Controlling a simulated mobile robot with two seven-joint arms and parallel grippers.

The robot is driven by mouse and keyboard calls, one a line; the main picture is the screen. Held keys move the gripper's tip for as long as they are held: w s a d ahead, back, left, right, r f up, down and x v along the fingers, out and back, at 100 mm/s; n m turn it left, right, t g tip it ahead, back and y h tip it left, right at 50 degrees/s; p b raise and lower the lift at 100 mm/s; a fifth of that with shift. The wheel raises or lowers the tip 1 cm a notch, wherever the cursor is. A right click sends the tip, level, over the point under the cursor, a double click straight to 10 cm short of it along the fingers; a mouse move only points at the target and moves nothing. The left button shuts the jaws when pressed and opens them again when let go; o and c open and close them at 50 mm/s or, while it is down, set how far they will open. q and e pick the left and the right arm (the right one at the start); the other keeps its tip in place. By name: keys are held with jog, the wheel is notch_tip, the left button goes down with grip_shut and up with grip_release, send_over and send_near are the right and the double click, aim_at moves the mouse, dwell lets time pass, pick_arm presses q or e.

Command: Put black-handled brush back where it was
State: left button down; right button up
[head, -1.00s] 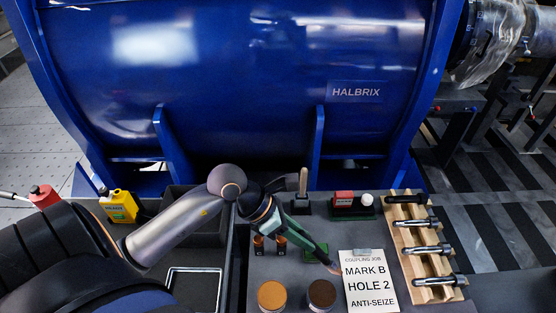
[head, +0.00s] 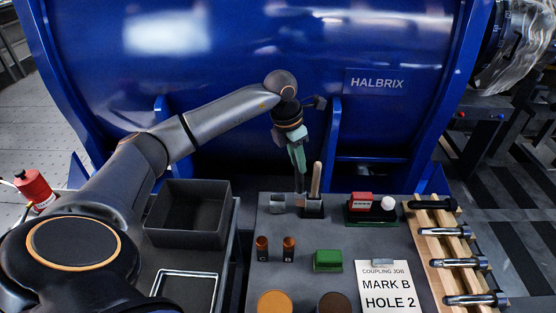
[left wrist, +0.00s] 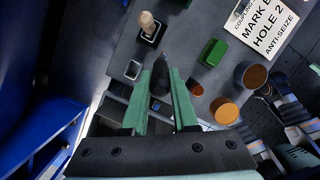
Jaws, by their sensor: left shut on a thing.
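My left gripper (head: 298,158) is shut on the black-handled brush (head: 299,182), which hangs steeply below the fingers near the bench's back edge. In the left wrist view the dark handle (left wrist: 160,80) sits between the two green fingers. A small grey square holder (head: 277,203) stands on the bench just left of and below the brush; it appears empty in the left wrist view (left wrist: 133,70). The brush looks apart from it, though the exact gap cannot be told. A wooden-handled brush (head: 316,178) stands upright in a black holder close to the right. My right gripper is not in view.
Two small brown bottles (head: 289,249), a green block (head: 328,261), two round tins (head: 275,302) and a job card (head: 388,290) stand nearer on the bench. A red-and-white set (head: 361,202) and a wooden bolt rack (head: 440,240) are right. The blue HALBRIX housing (head: 250,70) rises behind.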

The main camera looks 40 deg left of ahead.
pick_arm(q)
jog(key=a+r+n+y+b, duration=0.1)
jog(key=a+r+n+b, duration=0.1)
jog(key=a, duration=0.5)
jog(key=s+b+x, duration=0.1)
jog(key=s+x, duration=0.1)
jog(key=x, duration=0.7)
jog(key=shift+w+a+f+g, duration=0.2)
jog(key=shift+w+f+g, duration=0.2)
jog(key=shift+f, duration=0.15)
jog(key=c, duration=0.7)
grip_release()
jog(key=shift+r, duration=0.1)
jog(key=r, duration=0.4)
jog(key=s+r+p, duration=0.1)
jog(key=r, duration=0.6)
jog(key=shift+s+a+r, duration=0.1)
jog(key=shift+s+r, duration=0.25)
jog(key=shift+r, duration=0.05)
